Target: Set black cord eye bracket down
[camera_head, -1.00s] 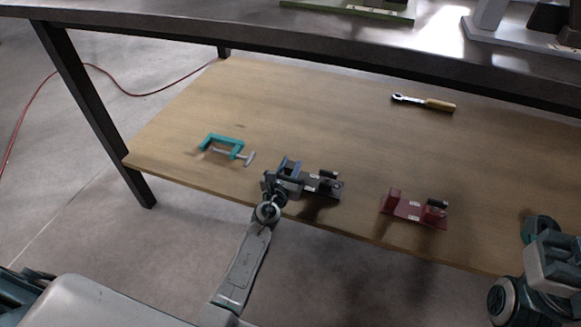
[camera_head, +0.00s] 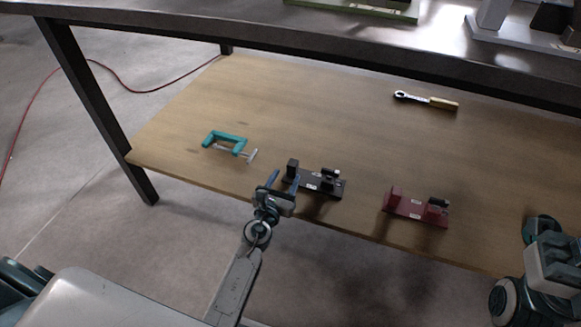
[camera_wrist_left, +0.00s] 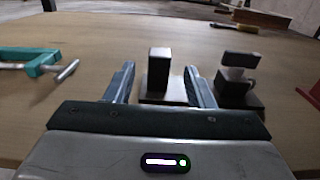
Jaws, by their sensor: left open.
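The black cord eye bracket (camera_head: 317,182) rests on the wooden lower shelf near its front edge, with an upright block at its left end and a clamp-like part at its right. My left gripper (camera_head: 283,180) is open and empty at the shelf's front edge, just left of and in front of the bracket's left block. In the left wrist view its fingers (camera_wrist_left: 160,84) are spread, with the block seen between them. My right gripper (camera_head: 556,250) is at the right edge, its jaws unclear.
A teal clamp (camera_head: 226,143) lies left of the bracket. A red bracket (camera_head: 414,206) lies to its right. A ratchet with a yellow handle (camera_head: 427,100) lies at the back of the wooden shelf (camera_head: 280,110). The dark tabletop (camera_head: 240,36) overhangs the shelf.

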